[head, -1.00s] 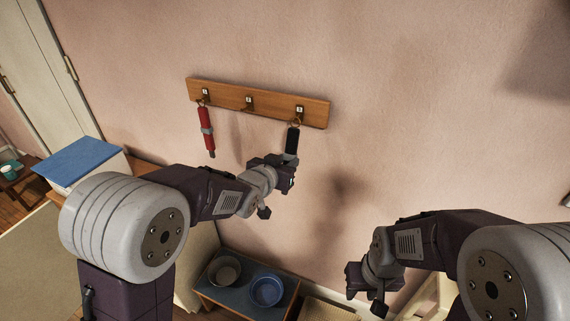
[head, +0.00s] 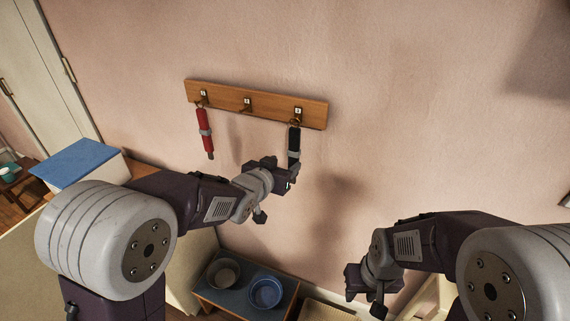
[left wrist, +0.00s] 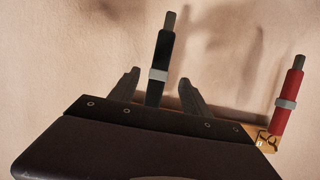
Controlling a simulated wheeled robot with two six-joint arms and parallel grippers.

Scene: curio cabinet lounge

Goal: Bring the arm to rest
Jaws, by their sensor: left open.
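My left gripper (head: 291,176) is open just in front of the lower end of a black baton-like thing (head: 294,140) with a grey band. This black thing hangs by a ring from the right hook of a wooden hook rail (head: 225,95). In the left wrist view, the black thing (left wrist: 164,55) shows between the two spread fingers (left wrist: 159,78), with gaps on both sides; how far it lies in front of them is hard to tell. My right gripper (head: 365,288) is low at the right, away from the rail; its jaws are unclear.
A red baton-like thing (head: 205,130) hangs on the rail's left hook; the middle hook (head: 247,104) is empty. Below, a grey bowl (head: 223,273) and a blue bowl (head: 265,292) sit on a low bench. A blue-topped box (head: 75,162) stands at left. The wall right of the rail is bare.

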